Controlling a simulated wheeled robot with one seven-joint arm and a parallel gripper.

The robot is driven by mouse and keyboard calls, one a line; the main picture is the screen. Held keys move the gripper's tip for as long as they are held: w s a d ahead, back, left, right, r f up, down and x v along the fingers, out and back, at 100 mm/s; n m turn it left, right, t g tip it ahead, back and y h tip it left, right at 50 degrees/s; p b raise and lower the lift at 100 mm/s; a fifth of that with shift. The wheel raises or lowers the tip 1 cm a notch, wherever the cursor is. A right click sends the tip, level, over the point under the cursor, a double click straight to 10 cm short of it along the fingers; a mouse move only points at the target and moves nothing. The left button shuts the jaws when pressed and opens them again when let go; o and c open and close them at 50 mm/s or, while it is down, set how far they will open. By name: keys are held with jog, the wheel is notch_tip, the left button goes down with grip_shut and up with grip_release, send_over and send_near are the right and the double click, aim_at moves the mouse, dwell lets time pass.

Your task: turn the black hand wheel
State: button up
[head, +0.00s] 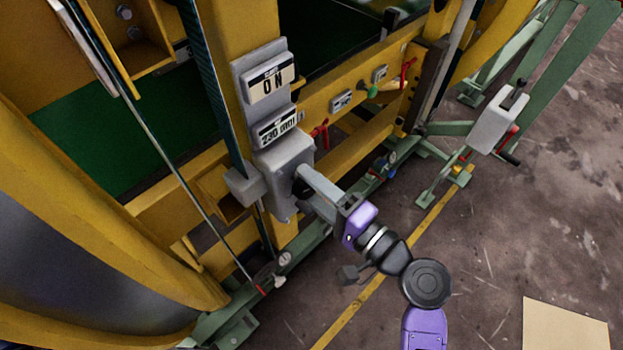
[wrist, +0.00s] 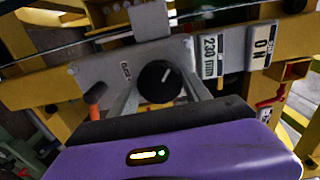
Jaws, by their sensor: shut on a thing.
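The black hand wheel (wrist: 160,82) is a round black knob with a white mark, on the face of a grey metal box (head: 286,168). In the wrist view it sits between the two grey fingers of my gripper (wrist: 161,88), one on each side. My gripper (head: 308,183) is shut on the wheel. In the head view only a dark bit of the wheel (head: 302,188) shows, as the fingers cover most of it.
Above the box are a "230 mm" display (head: 277,127) and an "ON" plate (head: 270,82). A red handle (head: 321,132) sticks out close to the right of the box. Yellow beams surround it. The floor (head: 480,240) at the right is mostly clear.

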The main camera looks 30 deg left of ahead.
jog(key=shift+m+p, duration=0.5)
jog(key=shift+m, duration=0.5)
jog(key=shift+f, duration=0.1)
jog(key=o, duration=1.4)
jog(key=b+v, duration=0.1)
jog(key=v, duration=0.6)
jog(key=shift+s+d, duration=0.15)
jog(key=shift+d, duration=0.25)
